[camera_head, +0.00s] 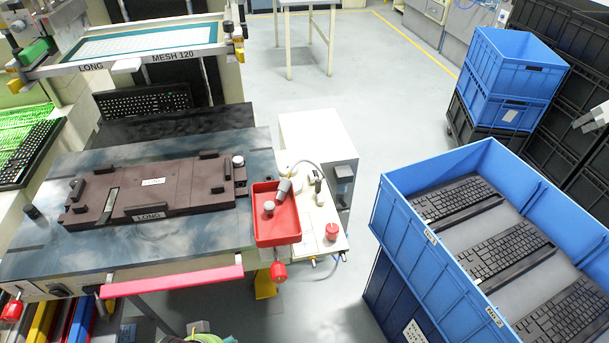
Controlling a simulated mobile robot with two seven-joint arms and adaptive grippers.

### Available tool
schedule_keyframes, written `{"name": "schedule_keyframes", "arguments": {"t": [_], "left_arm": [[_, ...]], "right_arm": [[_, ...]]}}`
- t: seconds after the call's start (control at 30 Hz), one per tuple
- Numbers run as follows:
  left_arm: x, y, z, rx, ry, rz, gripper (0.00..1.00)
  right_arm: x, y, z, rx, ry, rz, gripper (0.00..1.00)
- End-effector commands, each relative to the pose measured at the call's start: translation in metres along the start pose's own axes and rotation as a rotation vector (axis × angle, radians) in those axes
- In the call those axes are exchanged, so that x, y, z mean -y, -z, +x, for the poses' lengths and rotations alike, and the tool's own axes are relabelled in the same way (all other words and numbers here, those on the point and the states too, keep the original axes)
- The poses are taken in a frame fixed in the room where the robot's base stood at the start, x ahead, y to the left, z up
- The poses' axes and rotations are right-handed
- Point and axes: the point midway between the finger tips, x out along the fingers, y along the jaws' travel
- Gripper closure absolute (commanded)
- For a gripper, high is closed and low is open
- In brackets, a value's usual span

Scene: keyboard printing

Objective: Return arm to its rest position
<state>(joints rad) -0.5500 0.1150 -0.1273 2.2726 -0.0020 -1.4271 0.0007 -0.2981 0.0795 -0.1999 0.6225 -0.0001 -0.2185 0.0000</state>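A small part of my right gripper (586,123) shows at the right edge, in front of the black crates and above the blue crate. It is cut off by the frame, and I cannot tell whether its fingers are open or shut. No keyboard is seen in it. My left gripper is not in view. Several black keyboards (512,251) lie in the large open blue crate (398,197) at the lower right. The dark printing fixture (178,180) on the machine table is empty of a keyboard.
A red tray (262,230) with small parts sits at the table's right corner. A keyboard (145,101) lies under the screen frame (150,62); another (28,152) lies at the left. Stacked blue bins (512,75) and black crates (565,40) stand at right. The middle floor (400,100) is clear.

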Motion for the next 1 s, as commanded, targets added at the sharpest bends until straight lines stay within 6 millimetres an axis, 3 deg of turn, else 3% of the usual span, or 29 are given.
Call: {"name": "schedule_keyframes", "arguments": {"t": [0.17,0.33,0.47,0.6,0.8,1.0], "left_arm": [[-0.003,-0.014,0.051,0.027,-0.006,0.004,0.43],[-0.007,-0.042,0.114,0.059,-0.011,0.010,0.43],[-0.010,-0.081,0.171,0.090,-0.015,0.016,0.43],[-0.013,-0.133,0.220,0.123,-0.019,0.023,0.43],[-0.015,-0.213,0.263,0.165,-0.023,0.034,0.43],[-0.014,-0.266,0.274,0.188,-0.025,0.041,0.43]], "right_arm": [[0.000,-0.002,0.004,0.002,0.000,0.000,0.60],[0.000,-0.003,0.008,0.005,0.000,0.000,0.60],[0.001,-0.005,0.012,0.007,0.000,0.000,0.60],[0.001,-0.005,0.016,0.008,0.000,0.000,0.60],[0.001,-0.006,0.021,0.008,0.000,0.000,0.60],[0.001,-0.006,0.024,0.008,0.000,0.000,0.60]]}}
